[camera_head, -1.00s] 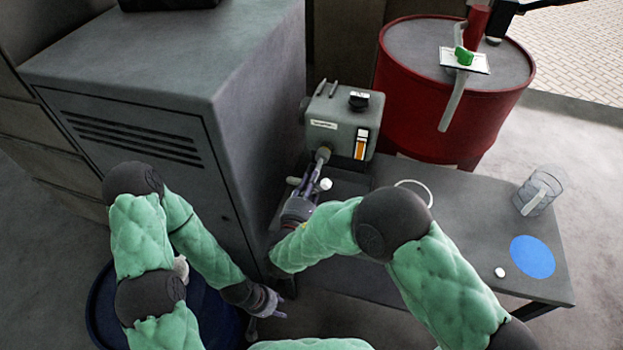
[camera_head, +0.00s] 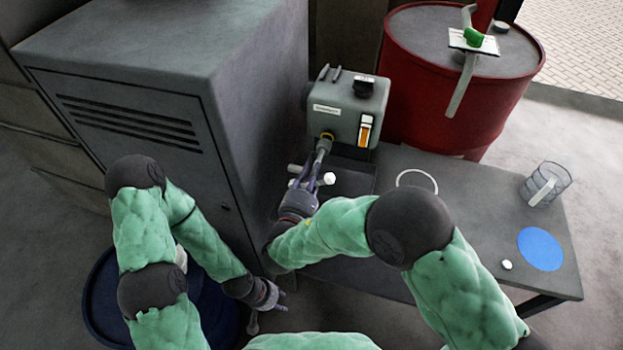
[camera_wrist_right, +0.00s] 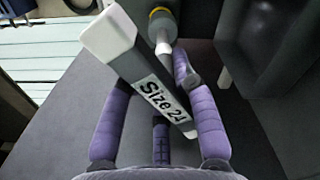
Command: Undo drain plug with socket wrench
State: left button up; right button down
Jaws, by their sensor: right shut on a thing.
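The socket wrench (camera_wrist_right: 150,85), a grey bar with white ends and a "Size 24" label, lies between the purple fingers of my right gripper (camera_wrist_right: 160,115), which is shut on it. In the head view, the right gripper (camera_head: 312,183) holds it in front of a grey machine box (camera_head: 345,112). A dull grey-olive cylindrical part (camera_head: 323,148) stands between the fingers and a yellow ring (camera_head: 326,136) low on the box. I cannot tell whether it is socket or drain plug. My left gripper (camera_head: 278,298) hangs low beside the blue drum, away from the wrench; its jaws are unclear.
A grey cabinet (camera_head: 150,80) stands left of the right gripper. A red barrel (camera_head: 450,95) stands behind the workbench (camera_head: 460,210). The bench carries a clear jug (camera_head: 545,185) and a blue disc (camera_head: 540,249). A blue drum (camera_head: 100,300) is at lower left.

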jog(key=shift+f+m+b, duration=0.2)
jog(key=shift+m+b, duration=0.8)
jog(key=shift+b, duration=0.05)
jog(key=shift+r+m+b, duration=0.1)
jog(key=shift+m+b, duration=0.25)
jog(key=shift+m, duration=0.15)
jog(key=shift+r+m, duration=0.15)
jog(key=shift+m, duration=0.45)
jog(key=shift+d+m+p, duration=0.1)
jog(key=shift+m+p, duration=0.2)
jog(key=shift+m, duration=0.8)
jog(key=m, duration=0.8)
jog(key=shift+d, duration=0.15)
jog(key=m, duration=0.8)
jog(key=shift+d, duration=0.1)
jog(key=m, duration=0.4)
jog(key=shift+s+m, duration=0.1)
jog(key=shift+m, duration=0.2)
jog(key=m, duration=0.3)
jog(key=shift+d+m, duration=0.1)
jog(key=shift+m, duration=0.2)
